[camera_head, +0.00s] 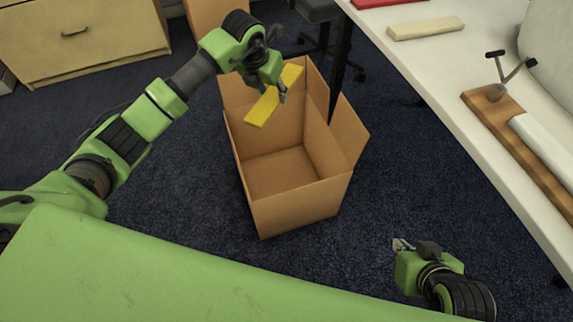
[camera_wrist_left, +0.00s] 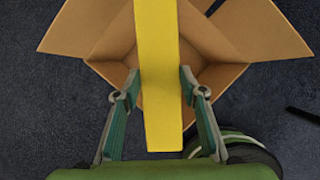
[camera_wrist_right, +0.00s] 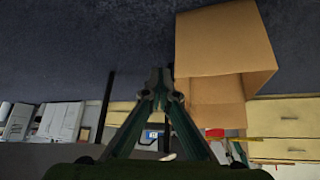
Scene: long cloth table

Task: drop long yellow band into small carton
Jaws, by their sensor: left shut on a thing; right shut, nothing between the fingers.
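The long yellow band (camera_head: 262,108) is a flat bar held tilted above the open carton in the head view. My left gripper (camera_head: 282,92) is shut on it, and in the left wrist view the band (camera_wrist_left: 158,80) runs between the fingertips (camera_wrist_left: 158,95). The small carton (camera_head: 300,205) is an open brown cardboard box on the floor, its flaps spread and its inside bare. The carton (camera_wrist_left: 110,45) also shows behind the band in the left wrist view. My right gripper (camera_head: 402,245) is shut and empty, right of the carton and apart from it.
A white table (camera_head: 440,75) runs along the right, bearing a pale block (camera_head: 425,28), a red item (camera_head: 385,2) and a wooden board (camera_head: 530,150) with a white roll. A wooden drawer unit (camera_head: 85,45) stands back left. Dark carpet around the carton is mostly clear.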

